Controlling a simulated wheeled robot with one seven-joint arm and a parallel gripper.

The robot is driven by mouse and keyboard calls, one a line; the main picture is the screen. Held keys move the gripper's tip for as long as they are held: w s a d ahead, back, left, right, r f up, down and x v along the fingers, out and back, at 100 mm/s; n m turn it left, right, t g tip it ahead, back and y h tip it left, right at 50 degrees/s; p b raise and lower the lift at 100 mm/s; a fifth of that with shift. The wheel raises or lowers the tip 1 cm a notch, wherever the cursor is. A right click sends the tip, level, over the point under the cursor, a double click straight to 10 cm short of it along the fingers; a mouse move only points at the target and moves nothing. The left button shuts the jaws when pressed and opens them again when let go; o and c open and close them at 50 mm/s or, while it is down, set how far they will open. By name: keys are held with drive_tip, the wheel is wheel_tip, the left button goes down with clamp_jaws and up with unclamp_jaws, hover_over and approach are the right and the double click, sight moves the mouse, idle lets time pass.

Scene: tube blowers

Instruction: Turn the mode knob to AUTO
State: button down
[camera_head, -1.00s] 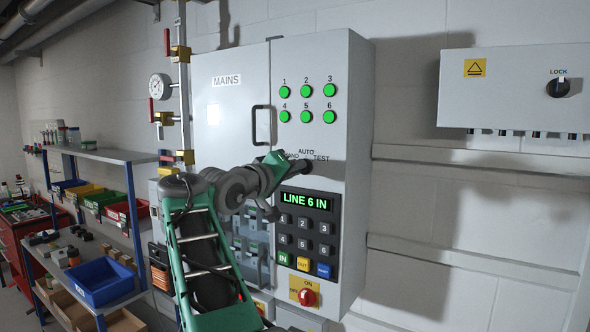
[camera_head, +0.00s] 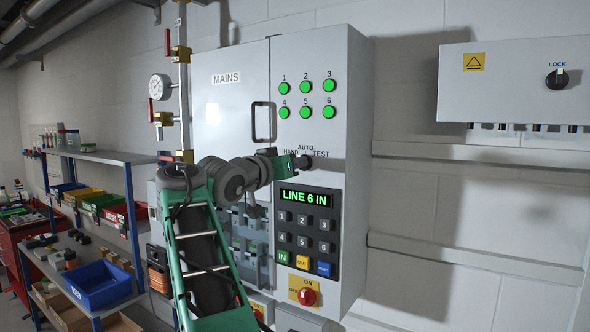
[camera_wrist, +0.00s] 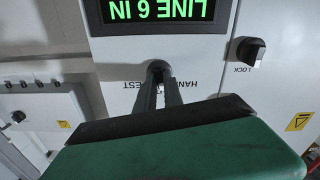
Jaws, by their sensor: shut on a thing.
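The mode knob (camera_wrist: 156,67) is a dark round knob on the grey cabinet's right-hand panel (camera_head: 350,120), between the green lamps and the keypad. The labels HAND, AUTO and TEST (camera_head: 306,147) stand around its top. My gripper (camera_wrist: 160,82) is at the knob, with its two dark fingers one on each side, shut on it. My gripper (camera_head: 309,161) also shows in the head view, reaching in from the left and hiding most of the knob. The knob's pointer is hidden, so I cannot tell its setting.
Below the knob are a LINE 6 IN display (camera_head: 305,198), a keypad (camera_head: 303,238) and a red ON switch (camera_head: 307,296). A door handle (camera_head: 262,121) juts out at left. A LOCK knob (camera_wrist: 251,51) shows in the wrist view.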

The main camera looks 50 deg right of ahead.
drive_tip(key=shift+m+b, duration=0.35)
drive_tip(key=shift+m, duration=0.75)
drive_tip(key=c, duration=1.5)
unclamp_jaws()
drive_tip(key=shift+o, duration=0.2)
drive_tip(key=a+b, duration=0.1)
drive_tip(key=a, duration=0.7)
drive_tip(key=shift+s+b, duration=0.4)
drive_tip(key=shift+d, duration=0.1)
